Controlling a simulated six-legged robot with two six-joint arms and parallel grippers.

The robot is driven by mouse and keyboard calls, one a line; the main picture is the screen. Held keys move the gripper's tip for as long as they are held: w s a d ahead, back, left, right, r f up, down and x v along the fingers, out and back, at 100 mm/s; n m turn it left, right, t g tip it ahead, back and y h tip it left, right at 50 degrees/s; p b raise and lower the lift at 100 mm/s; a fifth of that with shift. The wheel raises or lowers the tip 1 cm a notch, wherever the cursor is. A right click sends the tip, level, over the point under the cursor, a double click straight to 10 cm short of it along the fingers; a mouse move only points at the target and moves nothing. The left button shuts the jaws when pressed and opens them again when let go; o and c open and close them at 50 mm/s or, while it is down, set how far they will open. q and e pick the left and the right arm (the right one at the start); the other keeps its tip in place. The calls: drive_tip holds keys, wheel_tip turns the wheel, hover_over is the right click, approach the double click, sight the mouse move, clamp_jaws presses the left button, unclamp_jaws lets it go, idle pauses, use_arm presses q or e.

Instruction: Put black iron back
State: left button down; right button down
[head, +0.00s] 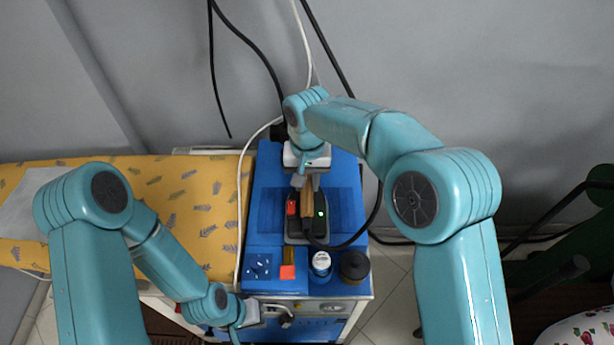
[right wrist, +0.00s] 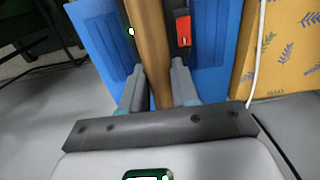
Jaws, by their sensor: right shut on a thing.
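The black iron (head: 320,226) has a wooden handle, a red part and a small green light. It is over a darker blue area on the blue top of the ironing station (head: 265,190); I cannot tell whether it touches the surface. My right gripper (head: 307,181) is shut on the iron's wooden handle from behind. In the right wrist view the handle (right wrist: 150,45) runs between the two fingers (right wrist: 160,85). My left gripper (head: 280,313) is low at the station's front panel, and its finger opening is too small to make out.
A patterned yellow ironing board (head: 185,190) adjoins the station on the left. Black and white cables hang behind. A dark green chair-like thing is at right.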

drive_tip(key=shift+w, duration=0.25)
drive_tip(key=c, duration=0.8)
unclamp_jaws()
drive_tip(key=shift+f, duration=0.15)
drive_tip(key=shift+c, duration=0.2)
drive_tip(key=shift+s, duration=0.3)
drive_tip(key=shift+w+r, duration=0.25)
drive_tip(key=shift+r, duration=0.35)
wheel_tip(320, 180, up, 11)
drive_tip(key=shift+s+b, duration=0.2)
drive_tip(key=shift+b, duration=0.2)
drive_tip(key=shift+w, duration=0.15)
drive_tip(key=shift+s, duration=0.25)
